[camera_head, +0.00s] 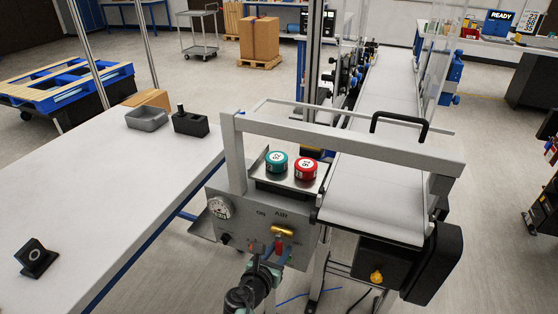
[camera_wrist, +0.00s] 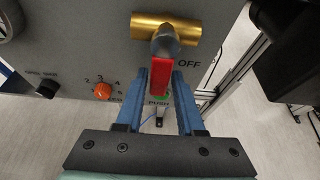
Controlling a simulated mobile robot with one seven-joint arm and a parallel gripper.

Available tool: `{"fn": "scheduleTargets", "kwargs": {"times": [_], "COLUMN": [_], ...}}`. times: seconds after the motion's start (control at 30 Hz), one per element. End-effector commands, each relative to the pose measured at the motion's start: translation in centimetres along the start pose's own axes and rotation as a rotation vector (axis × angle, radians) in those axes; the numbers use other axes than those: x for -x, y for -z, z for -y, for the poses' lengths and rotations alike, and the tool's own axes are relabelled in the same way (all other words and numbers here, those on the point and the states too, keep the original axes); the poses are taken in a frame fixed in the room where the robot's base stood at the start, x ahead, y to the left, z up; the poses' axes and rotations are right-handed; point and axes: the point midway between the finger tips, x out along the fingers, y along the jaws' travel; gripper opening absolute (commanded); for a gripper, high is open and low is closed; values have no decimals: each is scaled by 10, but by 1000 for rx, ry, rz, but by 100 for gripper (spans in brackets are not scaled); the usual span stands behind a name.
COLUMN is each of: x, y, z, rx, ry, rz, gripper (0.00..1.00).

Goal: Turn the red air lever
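The red air lever (camera_wrist: 160,76) hangs from a brass valve (camera_wrist: 166,28) on a grey panel, with the word OFF to its right in the wrist view. In the head view the lever (camera_head: 279,247) is small and points down below the brass valve (camera_head: 283,231). My gripper (camera_wrist: 160,82) has its two blue fingers on either side of the lever's lower part, with the lever between the tips. The fingers stand apart; contact with the lever is not clear. In the head view my gripper (camera_head: 266,252) is at the panel front.
The panel (camera_head: 238,247) also bears a round gauge (camera_head: 220,208), a black knob and an orange-red button (camera_wrist: 102,91). A grey frame (camera_head: 350,135) spans the conveyor (camera_head: 375,195). A white table (camera_head: 120,190) stands left.

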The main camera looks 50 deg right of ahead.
Motion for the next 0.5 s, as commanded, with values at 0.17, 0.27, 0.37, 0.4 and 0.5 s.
{"fn": "scheduleTargets", "kwargs": {"times": [0.17, 0.27, 0.37, 0.4, 0.5], "x": [0, 0, 0, 1, 8], "y": [0, -1, -1, -1, -2], "z": [0, 0, 0, -1, -1], "rx": [-3, -4, -4, -4, -4], "ry": [-1, -1, -1, -2, -2], "rz": [0, 0, 1, 1, 0], "gripper": [55, 55, 55, 55, 55]}}
